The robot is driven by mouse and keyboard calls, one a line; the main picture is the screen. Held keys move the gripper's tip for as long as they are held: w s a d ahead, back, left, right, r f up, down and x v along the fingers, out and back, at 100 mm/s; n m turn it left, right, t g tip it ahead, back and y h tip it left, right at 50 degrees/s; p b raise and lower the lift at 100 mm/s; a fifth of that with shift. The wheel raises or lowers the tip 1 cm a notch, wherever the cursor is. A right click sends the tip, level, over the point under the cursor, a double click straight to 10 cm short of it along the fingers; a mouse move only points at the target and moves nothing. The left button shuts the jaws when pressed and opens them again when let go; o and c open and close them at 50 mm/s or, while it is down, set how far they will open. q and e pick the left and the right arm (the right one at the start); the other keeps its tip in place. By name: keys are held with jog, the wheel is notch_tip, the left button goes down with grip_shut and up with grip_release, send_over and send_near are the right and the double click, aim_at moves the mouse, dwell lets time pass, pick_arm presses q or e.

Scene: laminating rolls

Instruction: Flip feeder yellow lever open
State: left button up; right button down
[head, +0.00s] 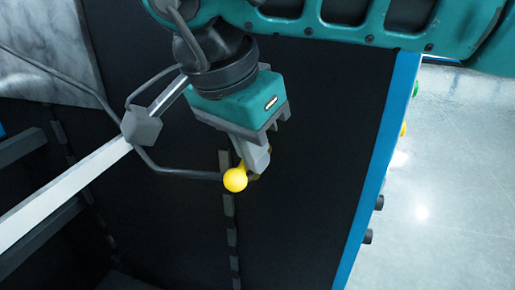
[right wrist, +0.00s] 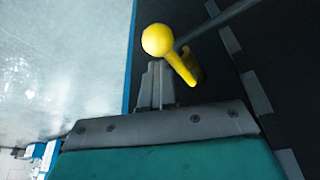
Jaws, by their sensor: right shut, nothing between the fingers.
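The yellow lever with its ball knob (head: 235,180) sits at the end of a thin grey bent rod in the head view. In the right wrist view the knob (right wrist: 157,40) and its yellow stem stand just beyond the fingertips. My right gripper (head: 257,172) is shut with nothing in its fingers. Its fingers are right beside the lever, and part of the lever is hidden behind them. In the right wrist view the closed fingers (right wrist: 156,85) are close below the knob; I cannot tell whether they touch the lever. My left gripper is not in view.
A dark panel (head: 310,150) with a blue edge (head: 380,170) lies behind the gripper. Dark knobs and coloured buttons line its right side. A pale bar (head: 60,200) with a grey block crosses the left. Open floor (head: 455,170) lies at right.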

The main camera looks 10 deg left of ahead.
jog(key=shift+a, duration=0.25)
jog(key=v, duration=1.3)
jog(key=shift+d+p, duration=0.2)
jog(key=shift+p, duration=0.25)
jog(key=shift+s+f, duration=0.1)
